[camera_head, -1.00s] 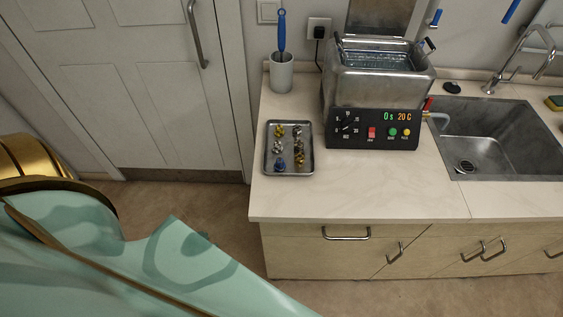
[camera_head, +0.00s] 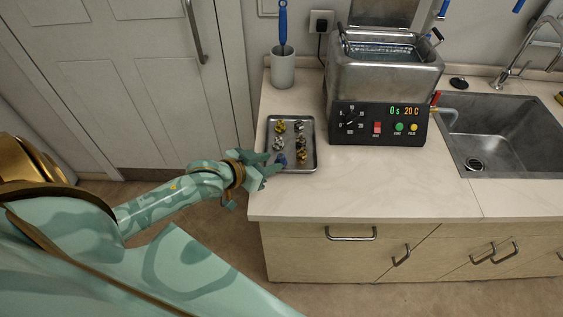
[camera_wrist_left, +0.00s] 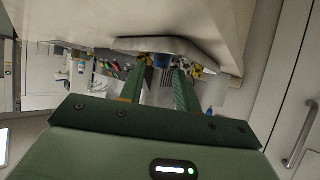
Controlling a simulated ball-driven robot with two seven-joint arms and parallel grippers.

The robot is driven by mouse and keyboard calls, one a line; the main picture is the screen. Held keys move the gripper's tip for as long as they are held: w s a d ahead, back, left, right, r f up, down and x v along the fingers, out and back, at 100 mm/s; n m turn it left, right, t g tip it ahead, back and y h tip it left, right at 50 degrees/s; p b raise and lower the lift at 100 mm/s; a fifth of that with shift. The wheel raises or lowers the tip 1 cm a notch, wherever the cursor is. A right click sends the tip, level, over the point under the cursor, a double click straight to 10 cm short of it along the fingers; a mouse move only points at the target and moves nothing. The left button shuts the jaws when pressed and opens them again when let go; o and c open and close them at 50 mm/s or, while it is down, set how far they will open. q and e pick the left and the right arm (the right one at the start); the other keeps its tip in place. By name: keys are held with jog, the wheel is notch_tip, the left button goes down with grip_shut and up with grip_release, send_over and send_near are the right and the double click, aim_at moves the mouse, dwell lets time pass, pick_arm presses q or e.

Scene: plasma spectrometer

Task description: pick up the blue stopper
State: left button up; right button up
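The blue stopper (camera_head: 281,160) sits at the near left of a small metal tray (camera_head: 315,160) on the counter. My left gripper (camera_head: 272,164) reaches in from the left over the tray's left rim, its fingertips close beside the stopper. In the left wrist view my fingers (camera_wrist_left: 160,82) are apart, with a blue piece (camera_wrist_left: 160,62), apparently the stopper, beyond the gap between their tips. I cannot tell whether a finger touches it. My right gripper is not in view.
Several gold and silver pieces (camera_head: 300,141) share the tray. Behind are a grey cup (camera_head: 283,70) with a blue-handled brush and a metal bath (camera_head: 385,85) with a control panel. A sink (camera_head: 510,135) is at the right. The counter in front is clear.

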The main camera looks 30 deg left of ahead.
aim_at(278, 159)
pick_arm(q)
jog(key=b+x, duration=0.2)
jog(key=x, duration=0.3)
jog(key=shift+w+a+f, duration=0.1)
jog(key=shift+w, duration=0.35)
jog(key=shift+s, duration=0.1)
grip_shut()
